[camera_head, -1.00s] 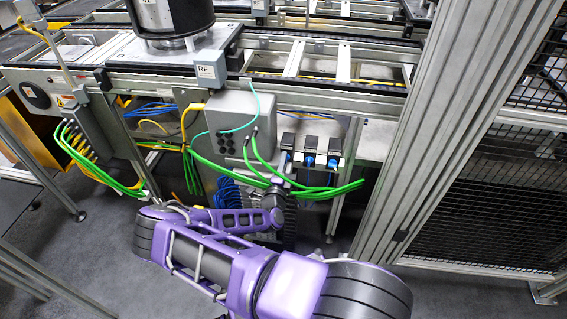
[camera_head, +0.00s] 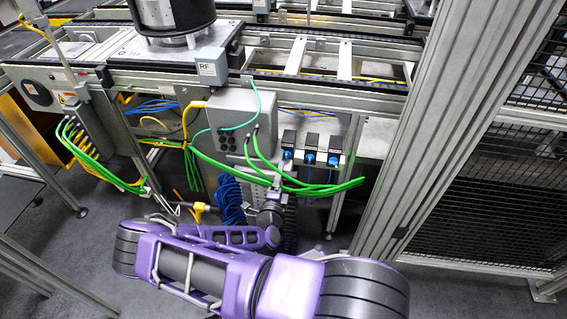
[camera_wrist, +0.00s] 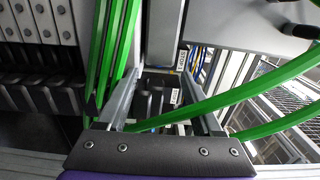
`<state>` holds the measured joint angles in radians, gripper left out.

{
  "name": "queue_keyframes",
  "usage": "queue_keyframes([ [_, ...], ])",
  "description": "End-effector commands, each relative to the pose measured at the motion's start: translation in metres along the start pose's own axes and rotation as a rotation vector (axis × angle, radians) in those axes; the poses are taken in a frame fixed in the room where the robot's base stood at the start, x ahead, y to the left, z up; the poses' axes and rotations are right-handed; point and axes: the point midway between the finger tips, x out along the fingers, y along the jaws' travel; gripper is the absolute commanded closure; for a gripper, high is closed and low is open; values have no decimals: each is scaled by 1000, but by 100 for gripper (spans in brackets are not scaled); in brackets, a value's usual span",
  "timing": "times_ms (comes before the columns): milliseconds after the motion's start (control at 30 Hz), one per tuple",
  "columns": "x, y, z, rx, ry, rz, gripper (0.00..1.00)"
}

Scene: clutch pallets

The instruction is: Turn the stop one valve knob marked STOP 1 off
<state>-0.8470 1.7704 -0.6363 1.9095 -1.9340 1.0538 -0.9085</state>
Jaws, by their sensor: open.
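Three blue valve knobs on black blocks sit in a row under the conveyor frame: a left knob (camera_head: 288,155), a middle knob (camera_head: 309,158) and a right knob (camera_head: 333,161). No knob is clearly recognisable there.
Green cables (camera_head: 325,188) cross in front of the area below the knobs, and green cables (camera_wrist: 265,95) pass close to the fingers. A grey box (camera_head: 232,120) is left of the knobs. An aluminium post (camera_head: 425,120) stands to the right.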

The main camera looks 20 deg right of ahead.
Motion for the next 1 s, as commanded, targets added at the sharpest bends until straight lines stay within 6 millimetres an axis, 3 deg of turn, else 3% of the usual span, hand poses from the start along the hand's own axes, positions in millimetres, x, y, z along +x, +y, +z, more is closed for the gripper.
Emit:
queue_keyframes([
  [200,-55,0,1,-2,-3,2,32],
  [400,-91,0,0,-1,-1,1,32],
  [600,-106,0,0,-2,1,0,32],
  [1000,-107,0,-1,-1,1,0,32],
])
